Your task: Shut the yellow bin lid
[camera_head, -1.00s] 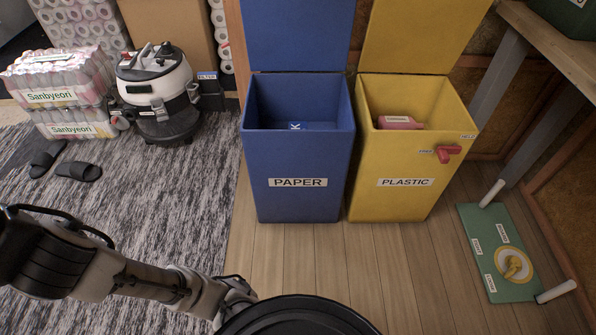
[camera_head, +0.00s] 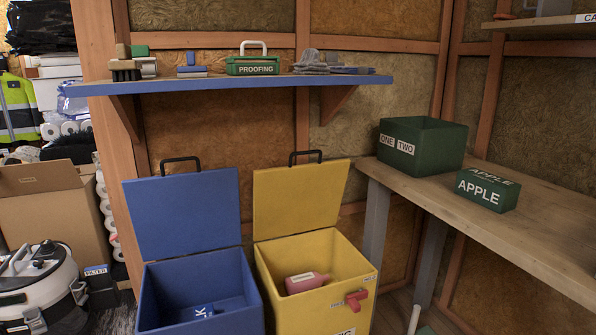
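The yellow bin (camera_head: 310,298) stands at the lower middle of the head view, to the right of a blue bin. Its yellow lid (camera_head: 298,197) is open and stands upright, leaning back slightly from the rear rim. A black handle (camera_head: 306,156) sits on the lid's top edge. A pink bottle-like item (camera_head: 307,283) with a white label lies inside the bin. A red fixture (camera_head: 356,299) is on the bin's front right. My gripper is not in view.
The blue bin (camera_head: 196,318) also has its lid (camera_head: 184,213) open. A blue shelf (camera_head: 225,85) with brushes and a green case spans the wall above. A wooden workbench (camera_head: 505,235) with green boxes is at right. A vacuum (camera_head: 40,290) and cardboard box (camera_head: 60,212) are at left.

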